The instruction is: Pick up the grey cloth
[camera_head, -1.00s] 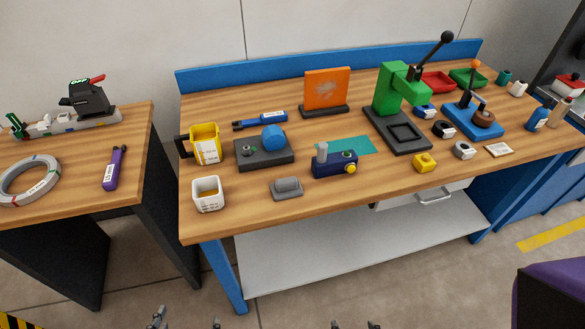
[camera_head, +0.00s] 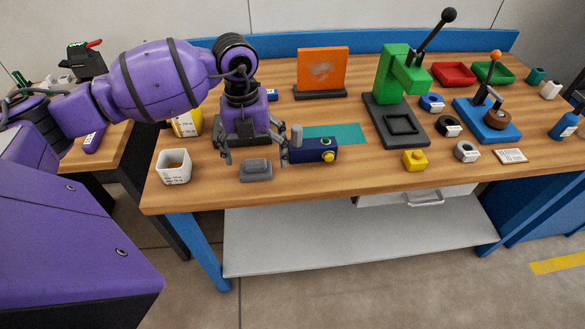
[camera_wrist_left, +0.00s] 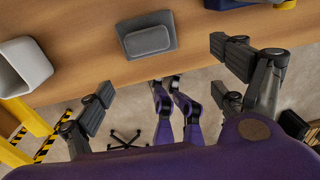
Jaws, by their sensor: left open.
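The grey cloth (camera_head: 256,171) is a small folded-looking pad with a raised rounded middle, lying near the front edge of the wooden workbench (camera_head: 330,185). It also shows at the top of the left wrist view (camera_wrist_left: 146,38). My left gripper (camera_head: 255,156) is open and empty, its fingers pointing down just behind and to either side of the cloth in the head view. In the left wrist view the spread fingers (camera_wrist_left: 165,85) show below the cloth in the picture. No contact with the cloth is clear. My right gripper is not in view.
A white cup (camera_head: 174,167) stands left of the cloth. A dark blue device (camera_head: 313,150) with a grey post and yellow knob stands close on the right. A yellow container (camera_head: 187,124) is partly hidden by my arm. Bare wood lies in front.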

